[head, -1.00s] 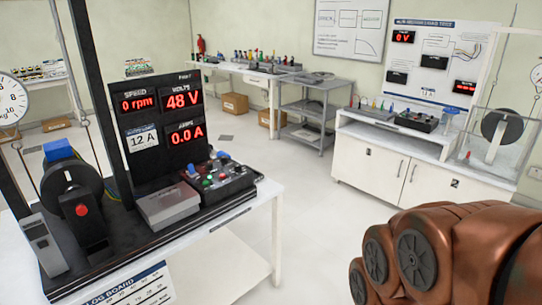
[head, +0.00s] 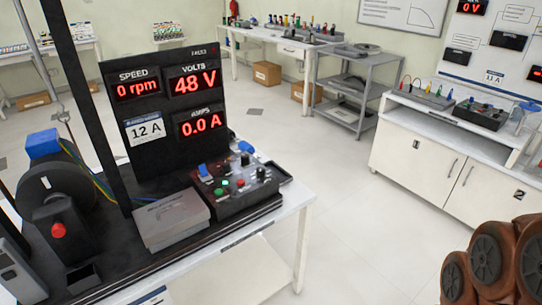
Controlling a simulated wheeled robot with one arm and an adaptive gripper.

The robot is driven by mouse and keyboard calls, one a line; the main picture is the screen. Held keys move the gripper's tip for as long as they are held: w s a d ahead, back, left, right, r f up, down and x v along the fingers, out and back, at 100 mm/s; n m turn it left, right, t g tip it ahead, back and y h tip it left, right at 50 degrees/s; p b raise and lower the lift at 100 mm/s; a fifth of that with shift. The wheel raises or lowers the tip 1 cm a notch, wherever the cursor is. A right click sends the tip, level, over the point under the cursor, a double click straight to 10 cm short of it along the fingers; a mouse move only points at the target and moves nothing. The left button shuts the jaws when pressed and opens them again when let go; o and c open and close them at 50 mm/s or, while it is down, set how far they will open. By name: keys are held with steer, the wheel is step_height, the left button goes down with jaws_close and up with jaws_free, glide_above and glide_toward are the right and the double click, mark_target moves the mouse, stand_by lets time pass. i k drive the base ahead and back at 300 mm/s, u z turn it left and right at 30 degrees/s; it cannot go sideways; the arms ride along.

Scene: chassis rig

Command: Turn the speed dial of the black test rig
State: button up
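The black test rig (head: 110,215) stands on a white table at the left of the head view. Its upright panel (head: 165,105) reads speed 0 rpm, 48 V and 0.0 A, with a 12 A label. The control box (head: 235,192) at the panel's foot carries several dark knobs, a green and a red button and a blue part. One black knob (head: 261,173) sits at its right; I cannot read which knob is the speed dial. My copper-coloured arm shows at the lower right, apart from the rig. My gripper is not in view.
A grey box (head: 172,219) lies left of the control box. A wheel with a blue block (head: 42,143) and a red button stand at the far left. A grey shelf cart (head: 347,90) and a white cabinet (head: 425,160) stand behind. The floor between is clear.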

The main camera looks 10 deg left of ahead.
mark_target(261, 171)
steer(key=u, duration=0.35)
steer(key=i, duration=0.7)
steer(key=u, duration=1.05)
steer(key=i, duration=0.4)
steer(key=u, duration=0.4)
